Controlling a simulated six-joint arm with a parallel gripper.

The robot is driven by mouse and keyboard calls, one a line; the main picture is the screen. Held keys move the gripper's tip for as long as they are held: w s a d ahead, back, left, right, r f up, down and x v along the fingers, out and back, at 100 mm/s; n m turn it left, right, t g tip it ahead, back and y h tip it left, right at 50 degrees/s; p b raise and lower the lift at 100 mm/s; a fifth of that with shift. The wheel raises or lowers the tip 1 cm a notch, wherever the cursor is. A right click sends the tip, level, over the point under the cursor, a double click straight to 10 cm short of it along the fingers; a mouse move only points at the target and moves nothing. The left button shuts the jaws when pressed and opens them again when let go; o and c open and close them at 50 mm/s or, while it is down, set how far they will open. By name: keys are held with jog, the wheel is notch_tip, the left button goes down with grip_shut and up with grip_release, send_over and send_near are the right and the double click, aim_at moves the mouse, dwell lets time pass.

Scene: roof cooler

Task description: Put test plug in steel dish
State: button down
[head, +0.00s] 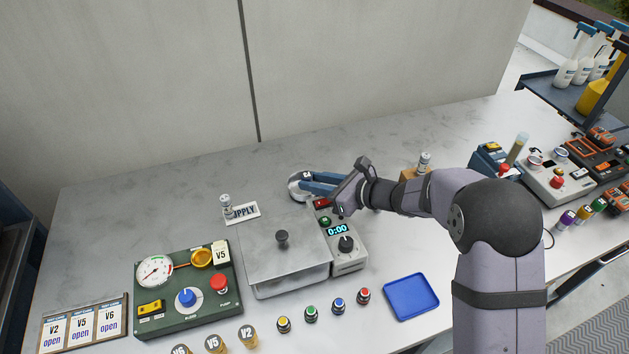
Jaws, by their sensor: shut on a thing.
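The steel dish (296,191) is a round, shallow metal dish at the back of the bench, behind the lidded metal box. My gripper (308,181) reaches in from the right with its blue fingers over the dish. It is shut on a small dark and light piece (306,174), which looks to be the test plug. The fingers hide most of this piece. I cannot tell whether it touches the dish floor or is held just above it. The fingers also cover the dish's right part.
A lidded metal box (285,254) with a timer unit (345,246) stands in front of the dish. A small vial (226,205) stands at the SUPPLY card (243,213). A blue tray (411,296) lies front right, beside several coloured-top pieces (311,314). The back left bench is clear.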

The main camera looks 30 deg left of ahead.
jog(key=shift+f+b, duration=0.7)
jog(key=shift+b, duration=0.1)
jog(key=c, duration=1.5)
grip_release()
jog(key=shift+r+p, duration=0.75)
jog(key=shift+p, duration=0.2)
jog(key=b+v, duration=0.2)
jog(key=v, duration=1)
jog(key=shift+f, duration=0.1)
